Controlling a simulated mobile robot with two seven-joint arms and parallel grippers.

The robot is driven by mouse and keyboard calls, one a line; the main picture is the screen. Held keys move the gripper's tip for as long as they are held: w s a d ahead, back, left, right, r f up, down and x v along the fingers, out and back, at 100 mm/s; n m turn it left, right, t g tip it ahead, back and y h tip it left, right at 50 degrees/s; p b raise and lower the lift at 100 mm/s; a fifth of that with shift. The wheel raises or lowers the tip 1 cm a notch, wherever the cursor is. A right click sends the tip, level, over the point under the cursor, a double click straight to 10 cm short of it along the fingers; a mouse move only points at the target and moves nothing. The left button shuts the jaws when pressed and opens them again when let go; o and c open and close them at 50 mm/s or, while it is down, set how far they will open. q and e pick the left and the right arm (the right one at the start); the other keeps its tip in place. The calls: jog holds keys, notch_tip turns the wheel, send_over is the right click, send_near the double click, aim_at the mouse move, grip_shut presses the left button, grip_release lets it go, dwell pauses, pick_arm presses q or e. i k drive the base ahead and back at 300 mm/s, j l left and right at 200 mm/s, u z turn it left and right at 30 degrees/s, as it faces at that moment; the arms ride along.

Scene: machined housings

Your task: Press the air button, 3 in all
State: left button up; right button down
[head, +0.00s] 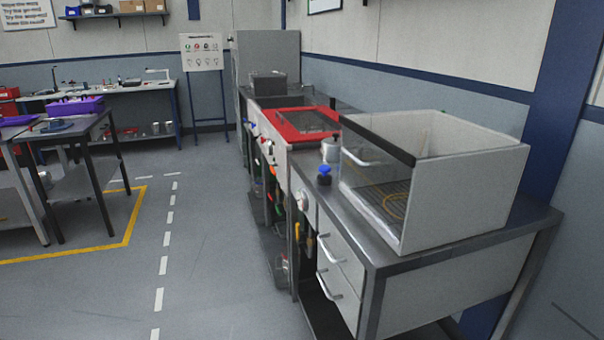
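Neither of my grippers shows in the head view. A clear-fronted white enclosure (453,200) stands on the near end of the steel bench (430,258) at the right. A small dark item with a blue top (325,170) stands just left of it, in front of a grey metal cylinder (330,150). A round whitish control (302,200) sits on the bench front below. Small coloured controls (268,148) show on the front panel of the red-rimmed unit (302,124) farther back. I cannot tell which of these is the air button.
Drawers with bar handles (338,280) are in the bench front. Open grey floor (215,250) lies left of the bench, with a dashed white line. A sign stand (202,55) is at the back.

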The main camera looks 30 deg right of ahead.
aim_at(325, 169)
jog(key=z, duration=1.1)
